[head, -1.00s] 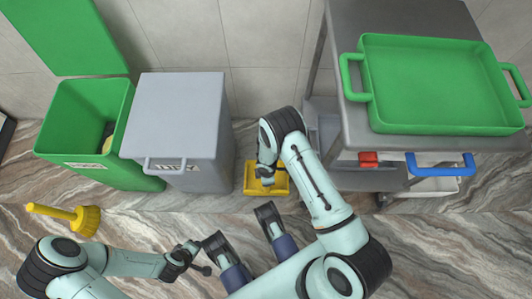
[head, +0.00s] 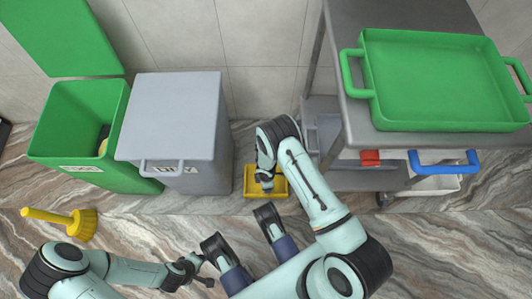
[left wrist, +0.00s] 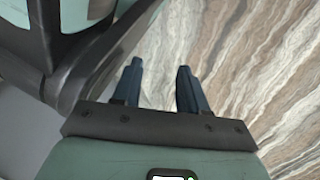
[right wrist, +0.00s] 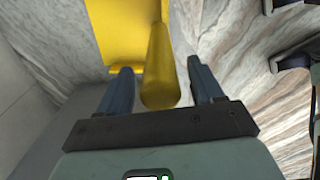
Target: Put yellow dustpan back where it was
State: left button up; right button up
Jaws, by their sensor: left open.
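The yellow dustpan (head: 280,187) is low by the floor between the grey bin and the metal cart. In the head view my right gripper (head: 265,185) is over it and hides part of it. In the right wrist view the dustpan (right wrist: 112,35) has its handle between the fingers of my right gripper (right wrist: 160,70). A gap shows on each side of the handle, so the gripper looks open around it. My left gripper (left wrist: 160,65) is open and empty, with bare marble floor beyond it. In the head view my left arm's end is at the lower left, its fingers unclear.
A grey lidded bin (head: 175,110) and an open green bin (head: 70,125) stand left of the dustpan. A metal cart (head: 345,20) carrying a green tray (head: 430,125) stands at the right. A yellow brush (head: 75,223) lies on the floor at the left. Floor around the brush is clear.

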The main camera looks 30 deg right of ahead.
notch_tip(320, 180, up, 11)
jog(key=p, duration=0.3)
jog(key=shift+r+p, duration=0.1)
jog(key=shift+p, duration=0.3)
jog(key=shift+r, duration=0.6)
pick_arm(q)
jog(key=w+d+r+t, duration=0.1)
jog(key=w+r+t, duration=0.1)
jog(key=w+r, duration=0.3)
jog(key=shift+w+d+r, duration=0.3)
jog(key=shift+w+r, duration=0.1)
jog(key=shift+r, duration=0.4)
